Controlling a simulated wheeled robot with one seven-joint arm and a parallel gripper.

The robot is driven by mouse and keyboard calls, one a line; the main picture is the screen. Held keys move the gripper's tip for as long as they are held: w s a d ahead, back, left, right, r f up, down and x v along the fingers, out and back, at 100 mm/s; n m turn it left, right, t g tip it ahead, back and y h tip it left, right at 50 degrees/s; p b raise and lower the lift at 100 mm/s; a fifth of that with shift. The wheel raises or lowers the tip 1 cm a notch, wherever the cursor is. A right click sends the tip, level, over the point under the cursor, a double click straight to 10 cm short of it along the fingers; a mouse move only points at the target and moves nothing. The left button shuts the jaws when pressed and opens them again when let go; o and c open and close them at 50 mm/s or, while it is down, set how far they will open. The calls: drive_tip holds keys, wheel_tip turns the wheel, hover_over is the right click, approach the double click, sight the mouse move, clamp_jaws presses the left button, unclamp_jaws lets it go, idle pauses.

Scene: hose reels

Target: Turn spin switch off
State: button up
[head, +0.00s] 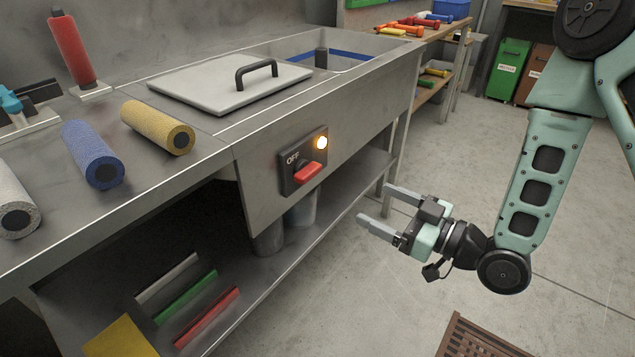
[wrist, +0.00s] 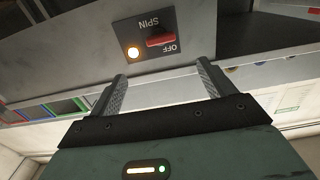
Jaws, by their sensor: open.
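The spin switch is a black panel (head: 289,181) on the front of the steel counter, with a red lever (head: 308,173) and a lit amber lamp (head: 321,143). In the head view the OFF label is left of the lever, and no SPIN label can be read. The wrist view shows the panel (wrist: 124,29) upside down, with the red lever (wrist: 160,40) between the OFF and SPIN labels and the lamp (wrist: 133,53) glowing. My gripper (head: 375,204) is open and empty, right of the switch and apart from it. In the wrist view its fingers (wrist: 161,70) point toward the panel.
A grey lid (head: 225,85) with a black handle lies on the counter. Blue (head: 92,155) and yellow (head: 158,127) rollers lie at the left. A lower shelf (head: 290,255) runs beneath the switch. Open floor lies around my gripper, with a brown slatted grate (head: 480,340) below.

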sight(314, 175)
drive_tip(key=b+x, duration=0.6)
drive_tip(key=x, duration=0.9)
drive_tip(key=shift+w+a, duration=0.15)
drive_tip(key=shift+a, duration=0.1)
drive_tip(key=c, duration=1)
